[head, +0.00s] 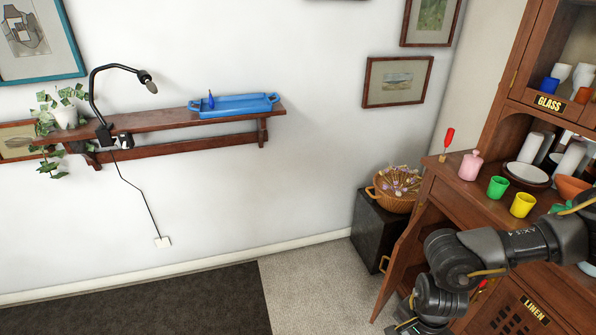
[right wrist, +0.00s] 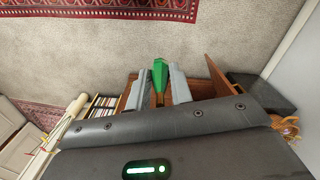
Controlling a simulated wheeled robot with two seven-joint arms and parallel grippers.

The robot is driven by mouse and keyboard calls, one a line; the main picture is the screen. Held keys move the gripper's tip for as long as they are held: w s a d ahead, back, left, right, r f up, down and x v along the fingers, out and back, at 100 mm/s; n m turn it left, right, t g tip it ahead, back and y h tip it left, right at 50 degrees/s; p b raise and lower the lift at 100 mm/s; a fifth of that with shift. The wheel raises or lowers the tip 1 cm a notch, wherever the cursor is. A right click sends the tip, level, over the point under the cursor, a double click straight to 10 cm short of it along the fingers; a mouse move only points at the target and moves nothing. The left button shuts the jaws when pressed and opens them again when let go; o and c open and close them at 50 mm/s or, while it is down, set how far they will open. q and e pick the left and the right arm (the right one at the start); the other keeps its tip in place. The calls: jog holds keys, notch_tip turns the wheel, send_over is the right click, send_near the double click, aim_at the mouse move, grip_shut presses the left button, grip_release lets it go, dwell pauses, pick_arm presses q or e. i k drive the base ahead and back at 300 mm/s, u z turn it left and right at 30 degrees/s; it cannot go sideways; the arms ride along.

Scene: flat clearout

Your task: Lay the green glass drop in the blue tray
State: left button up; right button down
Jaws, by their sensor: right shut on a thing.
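The green glass drop (right wrist: 159,73) is between the fingers of my right gripper (right wrist: 156,84) in the right wrist view, with its lower part partly hidden by the gripper. The gripper is shut on it. In the head view my right arm reaches down in front of the cabinet, and the drop is not visible there. The blue tray (head: 236,106) sits on the right part of the wall shelf (head: 165,119), far left of my arm. A small dark blue drop-shaped piece (head: 210,101) stands upright at the tray's left end. My left gripper is not in view.
A desk lamp (head: 120,68) and a potted plant (head: 65,115) stand on the shelf's left part. The cabinet (head: 450,190) holds cups and a pink bottle (head: 470,166); its lower door (head: 402,262) stands open. A basket (head: 395,192) sits on a dark box. The floor below the shelf is clear.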

aim_at(245, 106)
jog(key=u, duration=0.1)
jog(key=i, duration=1.3)
jog(key=u, duration=0.45)
